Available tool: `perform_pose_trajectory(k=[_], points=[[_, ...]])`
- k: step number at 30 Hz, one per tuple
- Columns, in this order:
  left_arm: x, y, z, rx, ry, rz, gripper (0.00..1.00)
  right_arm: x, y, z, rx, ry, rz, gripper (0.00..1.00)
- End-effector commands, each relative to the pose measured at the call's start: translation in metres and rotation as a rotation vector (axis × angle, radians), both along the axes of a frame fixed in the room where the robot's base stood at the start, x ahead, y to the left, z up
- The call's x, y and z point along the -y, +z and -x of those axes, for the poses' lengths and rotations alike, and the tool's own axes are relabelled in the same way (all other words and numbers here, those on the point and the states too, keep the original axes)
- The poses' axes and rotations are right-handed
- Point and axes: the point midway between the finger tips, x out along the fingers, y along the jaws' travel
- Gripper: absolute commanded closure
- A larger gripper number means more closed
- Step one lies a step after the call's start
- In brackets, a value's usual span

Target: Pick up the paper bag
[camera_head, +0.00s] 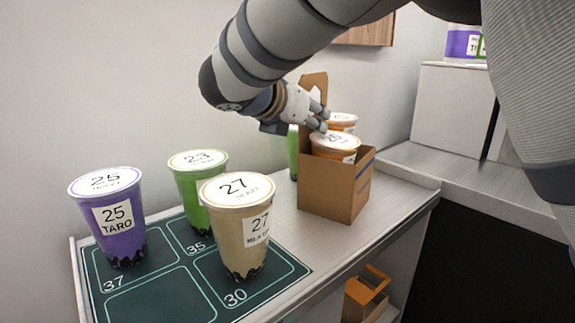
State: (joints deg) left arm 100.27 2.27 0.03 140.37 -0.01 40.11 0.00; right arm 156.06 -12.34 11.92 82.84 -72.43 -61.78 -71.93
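The brown paper bag (331,190), a box-like carrier, stands upright on the counter right of centre. A cup with orange contents and a white lid (336,141) sits in it, with a second similar cup (343,119) behind. A raised brown flap (314,82) rises at the bag's back left. My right gripper (322,114) comes down from above, in front of this flap and close over the front cup's lid. Whether its fingers touch or hold the flap or lid I cannot tell. My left gripper is not in view.
A purple cup (119,225), a green cup (198,193) and a beige cup (240,233) stand on a dark numbered mat (150,297). Another green cup (293,150) is partly hidden behind the bag. A second brown carrier (364,296) is on the lower shelf. White boxes (455,110) stand at back right.

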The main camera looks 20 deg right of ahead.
Motion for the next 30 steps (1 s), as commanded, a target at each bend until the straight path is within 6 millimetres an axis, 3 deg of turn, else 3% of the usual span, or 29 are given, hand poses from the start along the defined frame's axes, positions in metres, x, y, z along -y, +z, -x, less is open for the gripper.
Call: perform_pose_trajectory(k=[7,8,11,12,24,30], points=[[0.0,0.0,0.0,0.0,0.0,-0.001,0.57,-0.002,-0.002,-0.001,0.001,0.001,-0.001,0.74],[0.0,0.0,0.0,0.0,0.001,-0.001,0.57,-0.002,-0.002,-0.001,0.001,0.001,-0.001,0.76],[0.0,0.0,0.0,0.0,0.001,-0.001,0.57,-0.001,-0.002,-0.001,0.0,0.001,0.0,0.99],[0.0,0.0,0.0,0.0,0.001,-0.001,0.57,-0.001,-0.002,-0.001,0.0,0.001,0.0,1.0],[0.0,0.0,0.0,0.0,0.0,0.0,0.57,-0.001,0.0,-0.001,0.002,0.001,0.001,1.0],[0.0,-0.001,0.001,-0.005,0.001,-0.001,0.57,-0.001,0.017,-0.001,0.006,0.001,0.002,1.0]])
